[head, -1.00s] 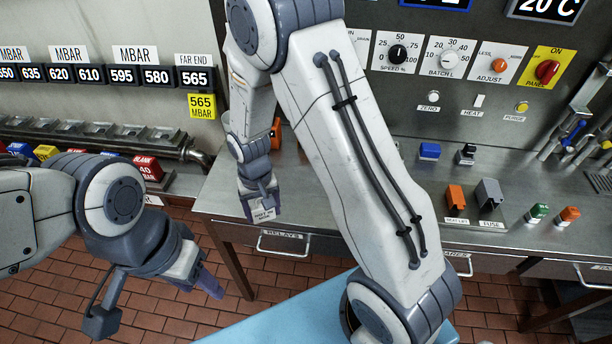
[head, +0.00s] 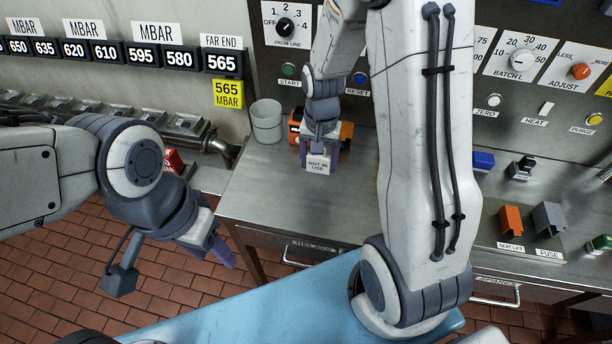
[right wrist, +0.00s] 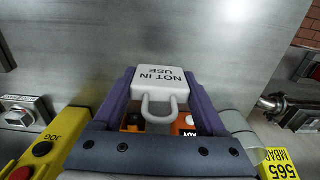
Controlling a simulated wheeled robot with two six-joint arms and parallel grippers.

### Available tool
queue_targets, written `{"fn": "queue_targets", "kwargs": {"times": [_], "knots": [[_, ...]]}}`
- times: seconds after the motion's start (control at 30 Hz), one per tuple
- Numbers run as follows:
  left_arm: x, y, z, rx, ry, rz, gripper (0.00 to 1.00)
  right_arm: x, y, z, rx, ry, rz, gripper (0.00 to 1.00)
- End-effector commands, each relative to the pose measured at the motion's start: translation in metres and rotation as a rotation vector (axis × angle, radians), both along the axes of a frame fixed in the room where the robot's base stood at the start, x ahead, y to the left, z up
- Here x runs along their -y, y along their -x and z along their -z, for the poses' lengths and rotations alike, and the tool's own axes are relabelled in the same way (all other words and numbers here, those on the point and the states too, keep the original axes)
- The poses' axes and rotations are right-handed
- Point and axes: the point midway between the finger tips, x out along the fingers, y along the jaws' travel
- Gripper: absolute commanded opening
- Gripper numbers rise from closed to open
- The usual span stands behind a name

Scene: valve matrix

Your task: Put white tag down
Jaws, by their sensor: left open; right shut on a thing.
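The white tag (head: 319,164) reads NOT IN USE and has a white loop, seen in the right wrist view (right wrist: 160,78). My right gripper (head: 319,158) is shut on it, with a purple finger on each side. The tag is over the left part of the steel counter (head: 265,190), in front of an orange and black object (head: 346,132). I cannot tell whether it touches the counter. My left gripper (head: 218,243) is open and empty, low over the tiled floor, left of the counter's front edge.
A grey cup (head: 266,121) stands at the counter's back left. The control panel (head: 350,40) rises behind. Orange and grey blocks (head: 512,222) stand to the right. Bare counter lies left and in front of the tag. A yellow JOG box (right wrist: 45,145) shows in the wrist view.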

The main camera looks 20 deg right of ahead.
Motion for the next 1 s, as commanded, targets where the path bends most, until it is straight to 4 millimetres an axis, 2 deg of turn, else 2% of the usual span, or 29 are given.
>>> {"fn": "queue_targets", "kwargs": {"times": [0.03, 0.1, 0.23, 0.6, 1.0], "knots": [[0.000, 0.000, -0.004, 0.000, 0.000, 0.000, 0.50, -0.011, 0.000, 0.005, -0.005, 0.000, -0.006, 0.21], [0.000, 0.000, -0.005, 0.000, 0.000, 0.000, 0.50, -0.021, -0.001, 0.011, -0.004, 0.000, -0.005, 0.21], [0.000, 0.000, -0.006, 0.000, 0.000, 0.000, 0.50, -0.031, -0.003, 0.018, -0.001, -0.001, -0.003, 0.21], [0.000, 0.000, -0.013, 0.000, 0.000, 0.000, 0.50, -0.034, -0.003, 0.058, -0.001, 0.000, -0.003, 0.21], [0.000, 0.000, -0.009, 0.000, 0.000, 0.000, 0.50, -0.034, -0.004, 0.064, 0.001, 0.001, -0.004, 0.21]]}}
